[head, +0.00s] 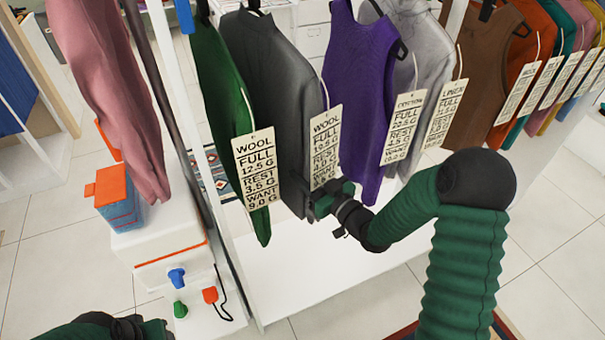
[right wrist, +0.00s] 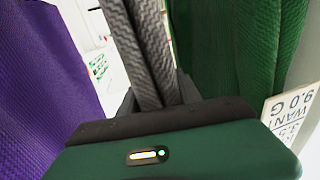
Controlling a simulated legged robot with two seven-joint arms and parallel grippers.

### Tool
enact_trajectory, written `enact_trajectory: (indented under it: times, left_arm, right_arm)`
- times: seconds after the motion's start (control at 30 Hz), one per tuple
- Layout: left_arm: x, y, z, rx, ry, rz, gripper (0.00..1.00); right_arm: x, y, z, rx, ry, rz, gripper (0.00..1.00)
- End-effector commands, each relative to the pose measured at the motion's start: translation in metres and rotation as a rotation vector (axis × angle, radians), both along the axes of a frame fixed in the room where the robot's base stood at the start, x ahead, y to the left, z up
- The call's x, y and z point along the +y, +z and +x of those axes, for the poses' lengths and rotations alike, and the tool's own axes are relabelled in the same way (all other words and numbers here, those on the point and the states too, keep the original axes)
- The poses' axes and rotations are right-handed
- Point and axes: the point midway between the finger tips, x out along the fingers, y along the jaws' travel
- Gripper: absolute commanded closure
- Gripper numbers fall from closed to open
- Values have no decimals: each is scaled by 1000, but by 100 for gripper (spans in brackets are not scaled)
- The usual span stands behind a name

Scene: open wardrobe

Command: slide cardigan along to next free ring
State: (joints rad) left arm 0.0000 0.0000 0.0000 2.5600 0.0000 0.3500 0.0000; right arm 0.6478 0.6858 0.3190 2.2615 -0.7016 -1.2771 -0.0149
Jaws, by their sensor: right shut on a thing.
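A dark grey knit garment (head: 275,95), which looks like the cardigan, hangs between a green garment (head: 215,85) and a purple sleeveless one (head: 358,75). A wool tag (head: 325,145) hangs in front of it. My right gripper (head: 322,203) is shut on its lower edge. In the right wrist view, grey fabric (right wrist: 150,50) is pinched upright in the jaws, with purple cloth (right wrist: 40,85) left and green cloth (right wrist: 235,45) right. My left gripper (head: 140,328) shows only partly at the bottom left, its jaws unclear. The rail and rings are out of view.
A light grey garment (head: 425,50), a brown one (head: 485,80) and several coloured ones hang further right with tags. A pink garment (head: 105,80) hangs left beyond a white upright (head: 190,130). The white wardrobe floor (head: 300,275) below is clear.

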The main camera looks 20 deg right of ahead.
Motion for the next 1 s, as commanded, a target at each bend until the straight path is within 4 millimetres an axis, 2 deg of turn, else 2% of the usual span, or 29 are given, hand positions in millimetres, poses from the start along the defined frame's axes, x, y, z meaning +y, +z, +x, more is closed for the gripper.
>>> enact_trajectory:
  times: [0.53,0.9,0.93,1.0]
  left_arm:
    - [0,1,0,0,0,0,56]
    - [0,1,0,0,0,0,56]
    - [0,1,0,0,0,0,56]
    - [0,1,0,0,0,0,56]
  right_arm:
    - [-20,-3,0,10,-10,6,100]
    - [-23,-5,-1,14,-10,7,100]
    - [-23,-5,0,14,-9,7,55]
    - [-22,-4,0,11,-8,7,46]
